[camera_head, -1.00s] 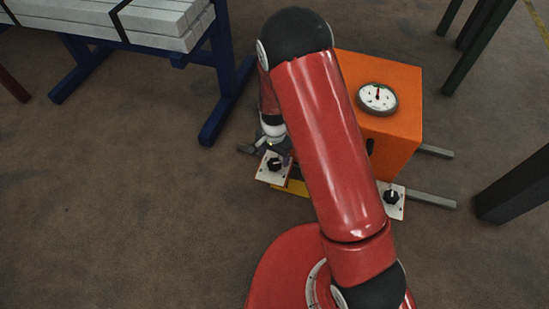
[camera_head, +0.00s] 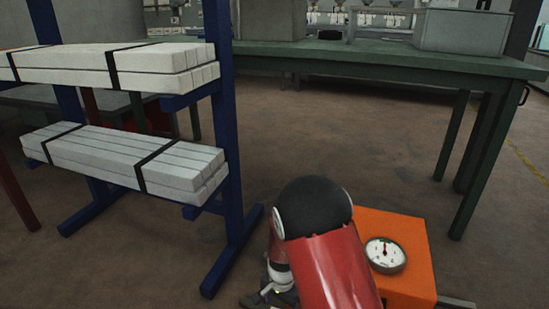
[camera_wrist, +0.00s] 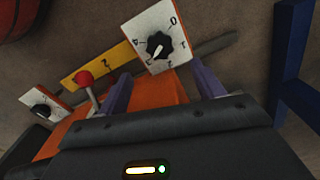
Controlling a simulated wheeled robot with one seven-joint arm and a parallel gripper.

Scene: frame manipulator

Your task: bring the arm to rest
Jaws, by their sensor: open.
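My arm (camera_head: 335,262) is red with a black elbow and bends beside the orange box (camera_head: 415,235) in the head view. My gripper (camera_wrist: 160,72) shows two purple fingers spread apart in the wrist view, with nothing seen gripped. A white plate with a black knob (camera_wrist: 158,45) and digits shows between and beyond the fingertips; I cannot tell how far off it is. A red ball-topped lever (camera_wrist: 85,78) is left of the left finger. In the head view the gripper end is low beside the box, mostly cut off by the frame's bottom edge.
The box has a round dial (camera_head: 385,254) on top. A blue rack (camera_head: 228,130) with strapped pale bars (camera_head: 125,158) stands on the left. A green table (camera_head: 390,57) stands at the back. A second knob (camera_wrist: 41,110) shows in the wrist view. Open floor (camera_head: 350,140) lies between.

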